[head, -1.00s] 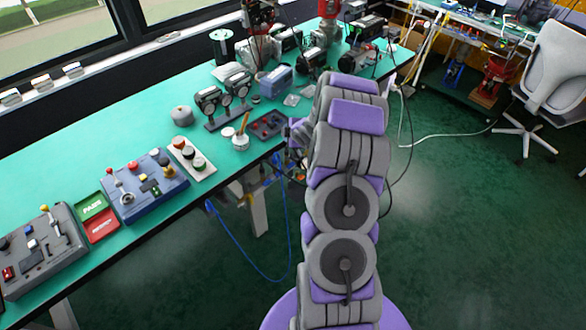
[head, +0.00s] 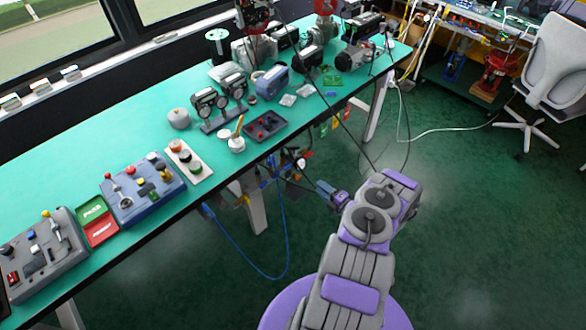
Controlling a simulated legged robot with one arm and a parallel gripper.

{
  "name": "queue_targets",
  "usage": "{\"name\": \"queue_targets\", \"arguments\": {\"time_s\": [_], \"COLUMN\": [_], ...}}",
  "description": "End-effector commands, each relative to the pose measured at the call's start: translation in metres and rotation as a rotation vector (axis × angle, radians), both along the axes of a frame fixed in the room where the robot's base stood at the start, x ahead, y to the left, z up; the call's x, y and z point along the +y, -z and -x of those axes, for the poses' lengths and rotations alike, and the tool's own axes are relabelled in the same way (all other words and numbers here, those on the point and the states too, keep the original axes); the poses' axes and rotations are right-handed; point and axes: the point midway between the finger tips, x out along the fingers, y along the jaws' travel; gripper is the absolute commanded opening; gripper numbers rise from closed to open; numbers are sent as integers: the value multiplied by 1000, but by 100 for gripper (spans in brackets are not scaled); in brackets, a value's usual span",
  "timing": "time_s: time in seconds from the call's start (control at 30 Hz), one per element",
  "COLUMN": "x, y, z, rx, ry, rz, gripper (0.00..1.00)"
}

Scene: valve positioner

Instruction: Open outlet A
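I cannot make out which part is outlet A. A cluster of small fittings and tubes (head: 292,168) hangs below the front edge of the green bench, too small to read. A stand of round gauges (head: 222,104) and a blue box-like device (head: 273,82) stand on the bench. My arm is bent low in front of the bench. My gripper (head: 322,187) appears at its far end, pointing left toward the hanging fittings. Its fingers are too small to tell open from shut, and I cannot tell whether it touches anything.
The green bench (head: 70,150) runs along the window. It carries two control boxes (head: 143,188) (head: 43,250), a button strip (head: 188,160) and a dark tray (head: 265,126). A blue cable (head: 240,262) loops below. A chair (head: 548,85) stands at right; the floor nearby is open.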

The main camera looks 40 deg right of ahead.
Motion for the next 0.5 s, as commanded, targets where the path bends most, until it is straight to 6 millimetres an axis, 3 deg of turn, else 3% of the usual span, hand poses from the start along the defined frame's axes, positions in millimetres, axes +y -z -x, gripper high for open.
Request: {"name": "queue_targets", "arguments": {"time_s": [0.1, 0.23, 0.5], "x": [10, 15, 14], "y": [2, 3, 7], "z": [14, 15, -24], "rx": [-35, -52, -53], "ry": [-5, -9, -13], "rz": [10, 18, 12], "gripper": [36, 36, 36]}}
